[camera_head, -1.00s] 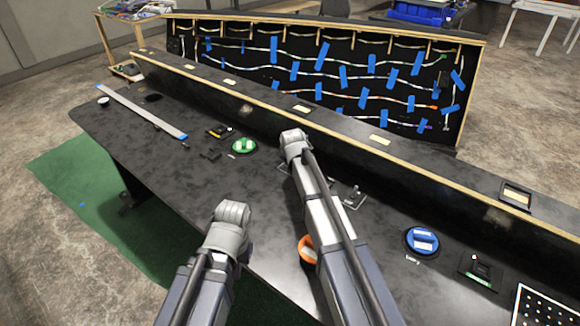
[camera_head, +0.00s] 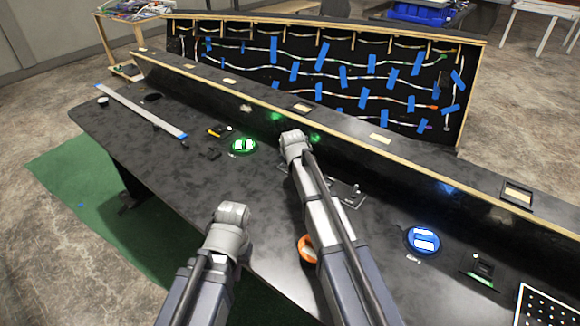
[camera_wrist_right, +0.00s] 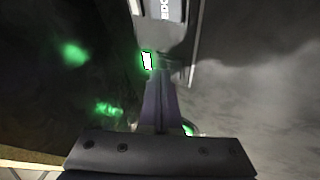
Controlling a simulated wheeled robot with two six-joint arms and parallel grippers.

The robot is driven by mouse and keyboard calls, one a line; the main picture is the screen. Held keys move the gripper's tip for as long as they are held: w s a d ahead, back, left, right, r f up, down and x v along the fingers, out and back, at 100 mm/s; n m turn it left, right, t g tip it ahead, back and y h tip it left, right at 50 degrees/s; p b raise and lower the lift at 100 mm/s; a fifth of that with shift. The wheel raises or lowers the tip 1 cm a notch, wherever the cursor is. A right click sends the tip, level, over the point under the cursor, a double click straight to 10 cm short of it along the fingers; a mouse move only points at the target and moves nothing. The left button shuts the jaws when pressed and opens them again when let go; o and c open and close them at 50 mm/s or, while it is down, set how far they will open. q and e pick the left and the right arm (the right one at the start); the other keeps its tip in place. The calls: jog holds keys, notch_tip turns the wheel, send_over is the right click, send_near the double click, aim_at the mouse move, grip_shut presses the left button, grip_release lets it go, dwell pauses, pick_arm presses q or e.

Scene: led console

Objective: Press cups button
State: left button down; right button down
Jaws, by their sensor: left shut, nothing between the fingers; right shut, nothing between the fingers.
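The green button (camera_head: 243,146) is lit with white-bright pads, left of my right arm's end. The blue button (camera_head: 423,240) is lit at the right. The orange button (camera_head: 307,249) is partly hidden by my right arm. Their labels are too small to read, so I cannot tell which is cups. My left gripper end (camera_head: 232,213) is over the table's front, apart from the buttons; its fingers are hard to make out. My right gripper (camera_wrist_right: 160,98) is shut and empty in the right wrist view, with a bright green-edged light beyond it.
The black console table (camera_head: 195,185) has a raised wood-edged ledge (camera_head: 265,100) along its back. A light bar (camera_head: 140,110) lies at the left. A small black device (camera_head: 483,268) and a perforated panel (camera_head: 545,308) are at the right. A taped cable board (camera_head: 330,75) stands behind.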

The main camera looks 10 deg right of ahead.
jog(key=shift+r+p, duration=0.45)
dwell(0.3)
notch_tip(320, 180, up, 6)
jog(key=p, duration=0.6)
